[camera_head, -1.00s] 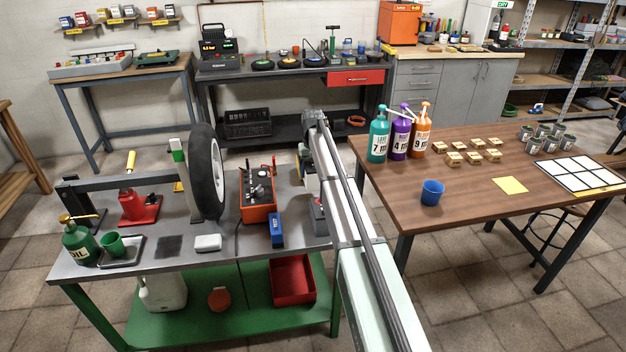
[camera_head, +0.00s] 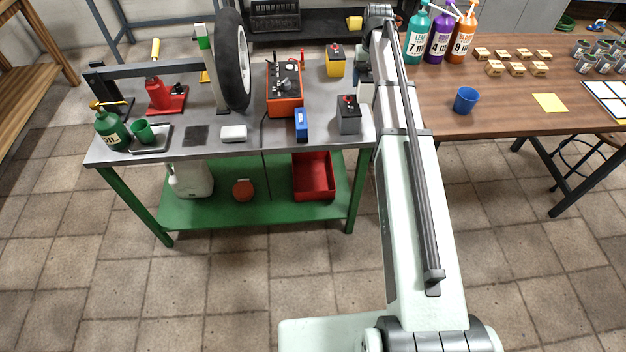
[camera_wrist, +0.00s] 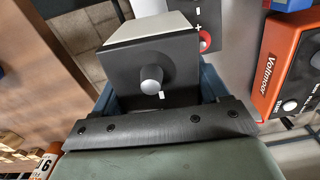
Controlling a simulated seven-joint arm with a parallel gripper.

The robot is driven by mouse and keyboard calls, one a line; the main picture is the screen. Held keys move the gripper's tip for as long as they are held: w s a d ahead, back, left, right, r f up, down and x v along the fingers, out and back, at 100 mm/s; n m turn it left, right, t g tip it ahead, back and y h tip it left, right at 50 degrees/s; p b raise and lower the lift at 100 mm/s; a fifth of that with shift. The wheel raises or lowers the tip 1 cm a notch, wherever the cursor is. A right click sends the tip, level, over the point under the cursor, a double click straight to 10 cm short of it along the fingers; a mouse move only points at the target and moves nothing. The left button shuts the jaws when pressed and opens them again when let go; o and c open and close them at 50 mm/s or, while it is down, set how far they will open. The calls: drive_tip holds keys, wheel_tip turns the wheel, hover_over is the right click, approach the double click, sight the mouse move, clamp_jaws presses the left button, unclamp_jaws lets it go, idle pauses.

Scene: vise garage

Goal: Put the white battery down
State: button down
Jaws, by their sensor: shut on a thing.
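The white battery (camera_wrist: 150,27) is in my gripper (camera_wrist: 157,88) in the wrist view. Its pale body points away from the camera, and its black top with one grey terminal faces it. Blue-grey finger parts show on both sides of the top. In the head view, the battery (camera_head: 365,91) shows as a small pale patch by the bench's right edge, partly behind my arm. I cannot tell whether its base touches the bench (camera_head: 290,146). A grey battery (camera_head: 348,122) stands just left of it, and a yellow battery (camera_head: 335,68) stands farther back.
A wheel (camera_head: 233,60) stands farther left. The wooden table (camera_head: 440,118) is close on the right, with bottles and a blue cup (camera_head: 465,100).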

drive_tip(key=s, duration=1.6)
drive_tip(key=s+a+f+n, duration=0.1)
drive_tip(key=s+a+f, duration=0.5)
drive_tip(key=a+f, duration=0.25)
wheel_tip(320, 180, down, 14)
drive_tip(key=w+a+f+n, duration=0.1)
drive_tip(key=a+n, duration=0.2)
drive_tip(key=n, duration=0.2)
hover_over(313, 179)
wheel_tip(313, 179, down, 36)
drive_tip(key=shift+s+f, duration=0.15)
drive_tip(key=shift+f, duration=2.1)
drive_tip(key=shift+f, duration=0.1)
unclamp_jaws()
